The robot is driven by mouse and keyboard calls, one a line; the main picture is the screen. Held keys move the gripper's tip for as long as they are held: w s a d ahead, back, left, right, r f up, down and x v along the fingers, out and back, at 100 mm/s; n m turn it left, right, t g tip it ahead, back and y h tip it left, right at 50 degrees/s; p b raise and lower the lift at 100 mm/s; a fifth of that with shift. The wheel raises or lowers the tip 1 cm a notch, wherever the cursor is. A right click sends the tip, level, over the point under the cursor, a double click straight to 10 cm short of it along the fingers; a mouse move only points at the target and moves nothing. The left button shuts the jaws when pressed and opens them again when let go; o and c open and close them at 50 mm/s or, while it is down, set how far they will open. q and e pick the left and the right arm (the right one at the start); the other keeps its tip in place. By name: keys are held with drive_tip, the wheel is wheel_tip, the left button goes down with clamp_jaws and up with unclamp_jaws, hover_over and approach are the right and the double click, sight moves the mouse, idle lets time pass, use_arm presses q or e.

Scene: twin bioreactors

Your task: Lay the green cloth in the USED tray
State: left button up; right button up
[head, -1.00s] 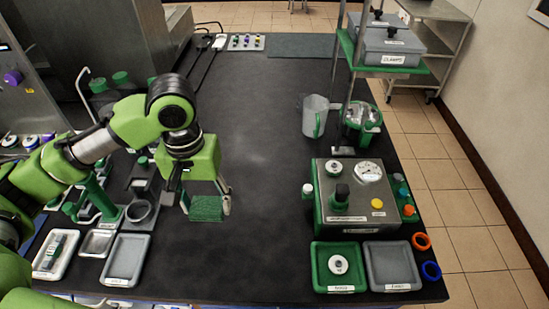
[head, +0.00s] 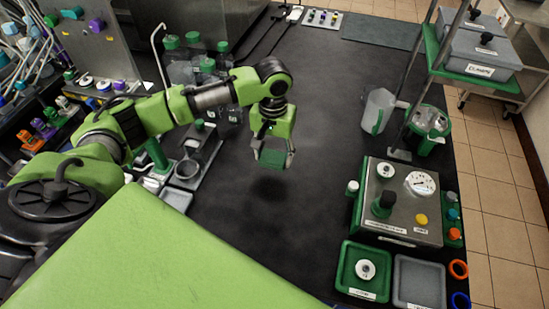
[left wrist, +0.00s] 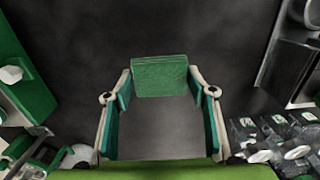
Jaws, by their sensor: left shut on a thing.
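The green cloth (head: 275,158) is a small folded square held in my left gripper (head: 271,152), above the dark bench top. In the left wrist view the cloth (left wrist: 160,76) spans the gap between the fingertips of my left gripper (left wrist: 160,88). A green tray (head: 347,279) with a round white-and-dark part in it stands at the lower right. An empty grey tray (head: 419,282) stands beside it. A part of another grey tray (head: 176,198) shows at the left. The tray labels are too small to read. My right gripper is out of view.
A steel control box (head: 399,202) with knobs and a gauge stands behind the green and grey trays. A clear jug (head: 377,111) and a shelf stand (head: 465,77) are farther back. Orange and blue rings lie at the right edge. The middle of the bench (head: 285,225) is clear.

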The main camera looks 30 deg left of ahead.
sight(274, 161)
use_arm(q)
drive_tip(key=shift+w+a+f, duration=0.3)
drive_tip(key=shift+w+f, duration=0.4)
drive_tip(key=shift+f, duration=0.2)
drive_tip(key=shift+f+p, duration=0.7)
drive_tip(key=shift+f, duration=0.9)
drive_tip(key=o, duration=1)
drive_tip(key=shift+f, duration=0.15)
